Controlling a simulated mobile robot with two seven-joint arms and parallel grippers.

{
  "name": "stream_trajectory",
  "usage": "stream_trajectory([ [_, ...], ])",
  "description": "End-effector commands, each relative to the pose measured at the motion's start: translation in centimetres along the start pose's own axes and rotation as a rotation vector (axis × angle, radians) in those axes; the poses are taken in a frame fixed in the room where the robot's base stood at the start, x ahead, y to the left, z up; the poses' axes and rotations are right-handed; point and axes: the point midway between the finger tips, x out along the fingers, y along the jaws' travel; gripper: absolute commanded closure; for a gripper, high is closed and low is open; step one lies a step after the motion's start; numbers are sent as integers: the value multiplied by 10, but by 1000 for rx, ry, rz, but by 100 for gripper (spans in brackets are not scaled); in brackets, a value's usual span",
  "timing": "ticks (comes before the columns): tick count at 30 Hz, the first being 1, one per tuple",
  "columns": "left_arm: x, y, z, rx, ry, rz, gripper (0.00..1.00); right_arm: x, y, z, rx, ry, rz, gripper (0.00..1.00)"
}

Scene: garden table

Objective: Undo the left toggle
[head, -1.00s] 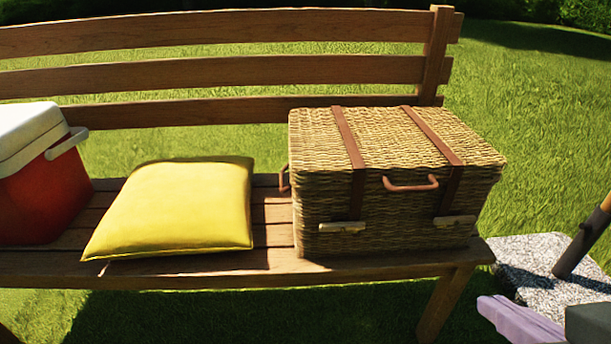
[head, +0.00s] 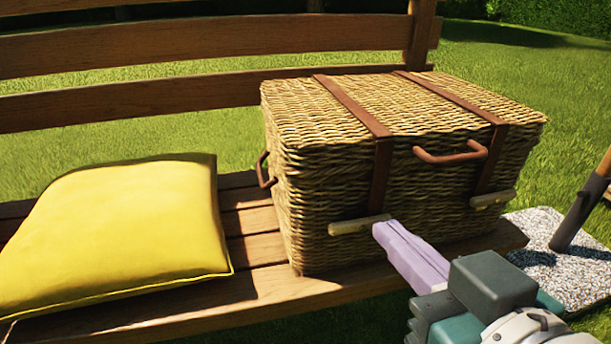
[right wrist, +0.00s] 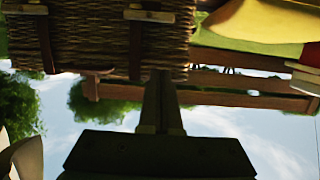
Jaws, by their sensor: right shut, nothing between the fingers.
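The wicker basket (head: 330,190) stands closed on the bench, with two brown straps over its lid. The left toggle (head: 358,225), a small pale bar, lies level across the foot of the left strap (head: 381,180). The right toggle (head: 493,199) lies across the right strap. My right gripper (head: 384,231) is shut and empty, its lilac fingers pointing at the left toggle's right end; contact cannot be told. The right wrist view is upside down and shows the left toggle (right wrist: 150,15) beyond my fingertips (right wrist: 159,76). My left gripper is out of view.
A yellow cushion (head: 115,235) lies on the bench (head: 255,222) left of the basket. A brown handle (head: 450,155) sticks out of the basket's front between the straps. A speckled stone slab (head: 570,258) lies at the right.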

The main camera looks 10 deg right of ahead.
Motion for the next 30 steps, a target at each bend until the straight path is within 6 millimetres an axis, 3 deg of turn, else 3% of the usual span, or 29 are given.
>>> stream_trajectory([
  [5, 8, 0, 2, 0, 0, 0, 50, 18, 0, 2, -2, 4, -1, 100],
  [18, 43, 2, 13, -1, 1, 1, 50, 104, 0, 3, -3, 3, 0, 100],
  [22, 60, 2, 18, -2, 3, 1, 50, 106, 0, 28, 0, -3, 0, 100],
  [30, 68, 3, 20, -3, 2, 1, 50, 109, 0, 40, 1, -1, 0, 100],
])
